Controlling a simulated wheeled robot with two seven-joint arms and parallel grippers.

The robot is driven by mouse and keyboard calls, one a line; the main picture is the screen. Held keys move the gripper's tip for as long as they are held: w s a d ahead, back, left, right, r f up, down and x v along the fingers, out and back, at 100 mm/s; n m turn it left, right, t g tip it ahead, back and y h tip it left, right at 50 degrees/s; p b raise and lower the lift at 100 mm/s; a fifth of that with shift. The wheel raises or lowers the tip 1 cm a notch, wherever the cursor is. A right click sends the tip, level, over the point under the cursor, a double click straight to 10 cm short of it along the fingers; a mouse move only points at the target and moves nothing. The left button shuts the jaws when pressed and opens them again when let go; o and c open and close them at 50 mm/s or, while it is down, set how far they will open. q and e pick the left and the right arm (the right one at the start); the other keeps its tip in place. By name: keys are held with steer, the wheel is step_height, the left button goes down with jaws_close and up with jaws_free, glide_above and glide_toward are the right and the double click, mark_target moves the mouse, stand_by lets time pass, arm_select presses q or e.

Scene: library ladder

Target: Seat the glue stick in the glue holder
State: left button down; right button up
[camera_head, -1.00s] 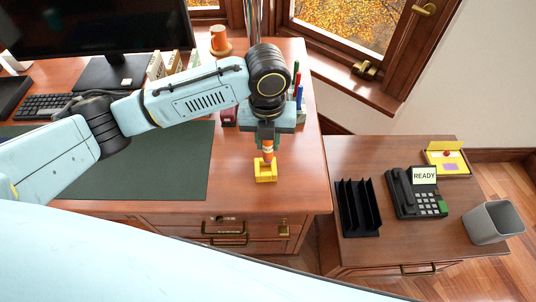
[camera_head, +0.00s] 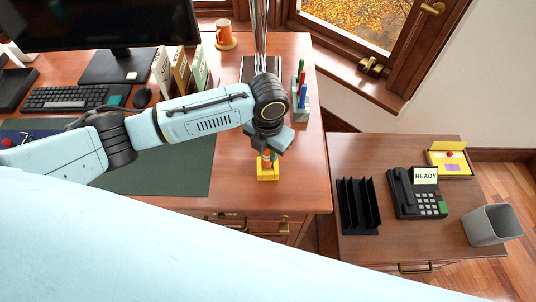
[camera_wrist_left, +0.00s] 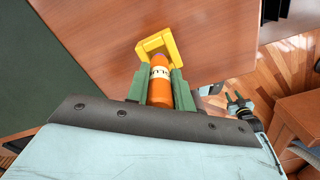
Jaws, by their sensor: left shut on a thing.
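The glue stick (camera_wrist_left: 160,86) is orange with a pale label band, and my left gripper (camera_wrist_left: 161,88) is shut on it. In the head view the left gripper (camera_head: 268,150) is above the desk's right part, with a little of the glue stick (camera_head: 267,163) showing below it. The yellow glue holder (camera_head: 267,174) stands on the desk directly under the gripper. In the wrist view the stick's far end reaches the yellow holder (camera_wrist_left: 158,42); I cannot tell how deep it sits.
A pen holder (camera_head: 301,97) stands just behind and right of the gripper. A dark green desk mat (camera_head: 185,170) lies to the left. A side table to the right holds a black file rack (camera_head: 358,205) and a phone (camera_head: 416,195). The desk's right edge is close by.

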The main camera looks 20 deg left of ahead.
arm_select(q)
steer(key=shift+f, duration=1.25)
steer(key=shift+f, duration=0.15)
steer(key=c, duration=1.2)
jaws_free()
step_height(320, 180, up, 12)
steer(key=shift+r+p, duration=0.2)
steer(key=shift+p, duration=0.45)
steer(key=shift+f, duration=0.1)
